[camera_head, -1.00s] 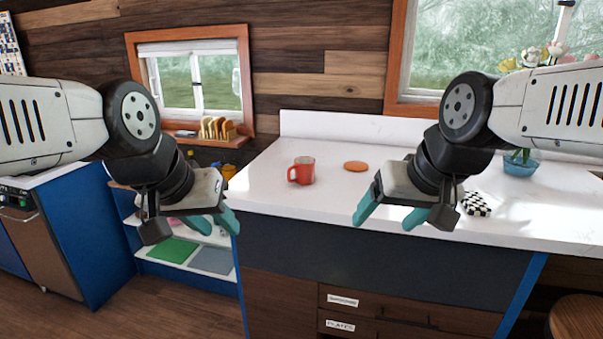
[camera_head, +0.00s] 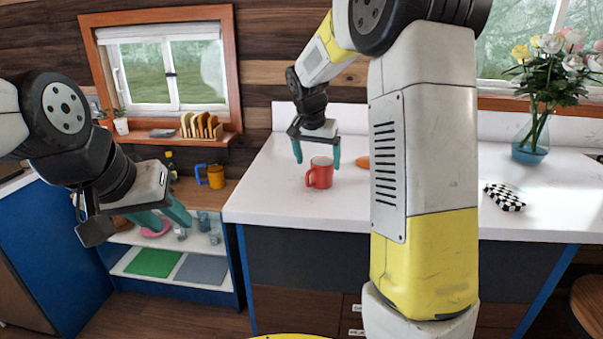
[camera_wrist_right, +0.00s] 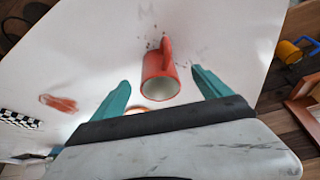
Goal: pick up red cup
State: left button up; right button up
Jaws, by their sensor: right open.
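The red cup (camera_head: 320,173) stands upright on the white counter, near its left end, with its handle to the left in the head view. My right gripper (camera_head: 317,158) is open just above and behind it, with its teal fingers spread to either side. In the right wrist view, the red cup (camera_wrist_right: 160,78) shows between and ahead of the open right fingers (camera_wrist_right: 162,92), and no contact can be made out. My left gripper (camera_head: 165,220) hangs to the left of the counter, apart from the cup, its teal fingers seen from the side.
A checkered item (camera_head: 503,197) and a flower vase (camera_head: 530,140) stand further right on the white counter (camera_head: 275,205). A yellow mug (camera_head: 216,176) stands on the lower wooden surface at left.

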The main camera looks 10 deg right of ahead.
aim_at(321, 175)
jog(key=x, duration=0.7)
jog(key=shift+w+d+f, duration=0.1)
jog(key=shift+d+f, duration=0.1)
jog(key=shift+d, duration=0.1)
jog(key=c, duration=1.7)
